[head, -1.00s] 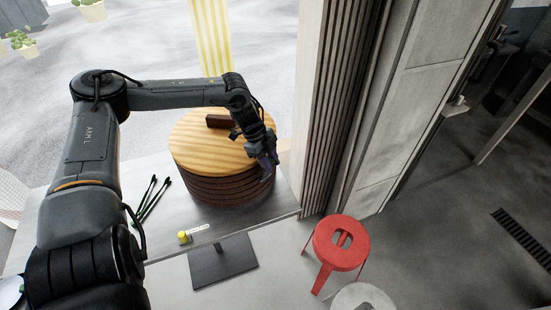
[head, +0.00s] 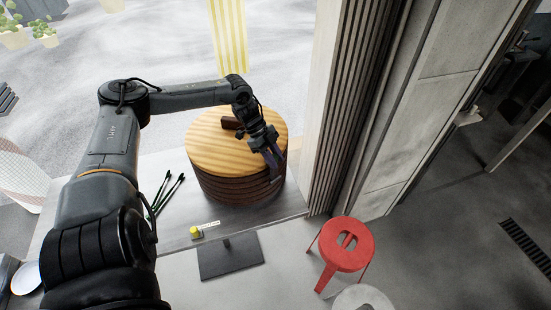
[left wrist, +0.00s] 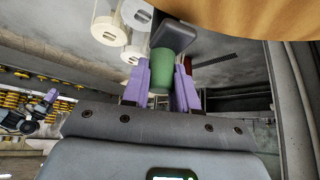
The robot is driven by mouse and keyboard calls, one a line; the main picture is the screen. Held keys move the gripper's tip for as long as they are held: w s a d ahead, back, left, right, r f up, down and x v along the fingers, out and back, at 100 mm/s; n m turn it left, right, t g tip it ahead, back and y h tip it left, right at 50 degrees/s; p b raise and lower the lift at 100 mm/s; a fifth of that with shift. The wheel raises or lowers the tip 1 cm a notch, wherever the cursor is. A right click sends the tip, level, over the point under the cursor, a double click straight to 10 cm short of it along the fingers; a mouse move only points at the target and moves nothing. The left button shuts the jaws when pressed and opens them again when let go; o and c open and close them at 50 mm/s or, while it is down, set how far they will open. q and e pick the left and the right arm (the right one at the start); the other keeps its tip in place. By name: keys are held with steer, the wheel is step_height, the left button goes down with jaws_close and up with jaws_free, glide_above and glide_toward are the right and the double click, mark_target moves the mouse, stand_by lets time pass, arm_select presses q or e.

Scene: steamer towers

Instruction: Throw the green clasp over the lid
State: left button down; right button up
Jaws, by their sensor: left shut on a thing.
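The round wooden lid (head: 215,145) sits on top of the dark steamer tower (head: 225,190) on the sill, with a dark brown handle (head: 232,123). My left gripper (head: 276,163) is at the right rim of the lid, pointing down along the tower's side. In the left wrist view its purple fingers (left wrist: 161,85) are shut on the green clasp (left wrist: 161,70), one on each side. A dark grey block touches or overlaps the clasp's upper end. The lid's edge also shows there (left wrist: 250,15). The head view does not show the clasp. A dark gripper with a purple tip, apparently my right (left wrist: 48,98), shows small at the left.
Dark green-tipped sticks (head: 165,192) and a small yellow object with a white tag (head: 196,232) lie left and in front of the tower. A slatted wall panel (head: 345,110) rises close on the right. A red stool (head: 346,245) stands on the floor below.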

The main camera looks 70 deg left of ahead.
arm_select(q)
steer(key=c, duration=1.3)
jaws_free()
steer(key=shift+s+a+f, duration=0.1)
steer(key=shift+a+f, duration=0.05)
steer(key=shift+a, duration=0.15)
steer(key=shift+c, duration=0.2)
steer(key=o, duration=0.5)
steer(key=shift+c, duration=0.2)
steer(key=shift+r, duration=0.2)
steer(key=shift+a+r+p, duration=0.1)
steer(key=shift+r+p, duration=0.15)
steer(key=shift+p, duration=0.1)
steer(key=p+v, duration=0.4)
steer(key=v, duration=0.1)
steer(key=shift+r, duration=0.1)
steer(key=shift+p+v, duration=0.35)
steer(key=shift+v, duration=2.1)
